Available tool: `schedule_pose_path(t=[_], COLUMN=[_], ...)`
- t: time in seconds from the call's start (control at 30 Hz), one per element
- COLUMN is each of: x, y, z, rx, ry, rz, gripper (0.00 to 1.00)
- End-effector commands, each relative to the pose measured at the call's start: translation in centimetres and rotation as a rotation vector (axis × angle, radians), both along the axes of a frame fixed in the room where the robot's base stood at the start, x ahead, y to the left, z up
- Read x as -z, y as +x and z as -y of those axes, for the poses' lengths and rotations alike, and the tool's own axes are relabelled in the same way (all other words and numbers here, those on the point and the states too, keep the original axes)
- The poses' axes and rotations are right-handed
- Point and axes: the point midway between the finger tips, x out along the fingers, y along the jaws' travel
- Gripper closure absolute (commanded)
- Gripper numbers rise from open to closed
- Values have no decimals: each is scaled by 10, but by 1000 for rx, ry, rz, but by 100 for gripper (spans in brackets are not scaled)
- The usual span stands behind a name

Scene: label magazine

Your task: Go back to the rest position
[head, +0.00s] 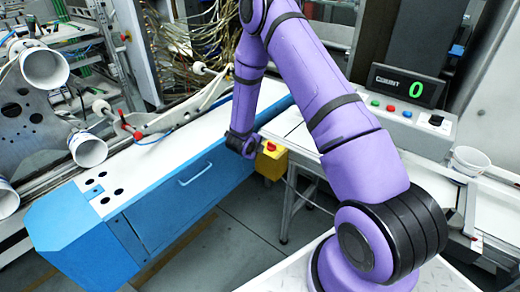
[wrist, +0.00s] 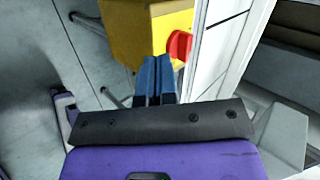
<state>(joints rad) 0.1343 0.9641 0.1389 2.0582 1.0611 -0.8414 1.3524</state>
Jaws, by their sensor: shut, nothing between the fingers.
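My gripper (wrist: 155,80) shows in the wrist view with its two blue fingers shut together and nothing between them. Its fingertips point toward the yellow box (wrist: 128,25) with a red button (wrist: 178,46). I cannot tell whether the fingertips touch the box. In the head view my purple arm reaches up and bends down toward the gap between the blue cabinet and the white table. The fingers cannot be made out there. The yellow box (head: 271,162) shows just right of the arm's lower end.
A blue cabinet (head: 185,190) with a white top stands left. A white table (head: 305,138) stands right, with a control box (head: 400,120) showing a green 0. A white cup (head: 470,160) is at the right. Machine rollers (head: 44,68) and cables (head: 190,45) are behind. Floor (head: 235,225) is clear.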

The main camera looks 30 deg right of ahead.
Motion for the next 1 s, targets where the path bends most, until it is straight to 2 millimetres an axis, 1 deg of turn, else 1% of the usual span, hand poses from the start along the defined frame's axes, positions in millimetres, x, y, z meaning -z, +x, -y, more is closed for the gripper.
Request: schedule_pose_path(t=[0.3,0.4,0.53,0.73,0.8,0.87,0.97,1.0], x=[-34,-41,-47,-49,-54,-63,-87,-100], y=[-11,-15,-17,-18,-16,-13,-5,-1], z=[-35,-43,-49,-51,-52,-54,-61,-65], rx=[-4,-3,-2,-3,-16,-42,-127,-173], ry=[0,1,1,1,5,12,29,35], rz=[2,1,0,-1,0,2,0,-2], gripper=[100,100,100,100,100,100,100,100])
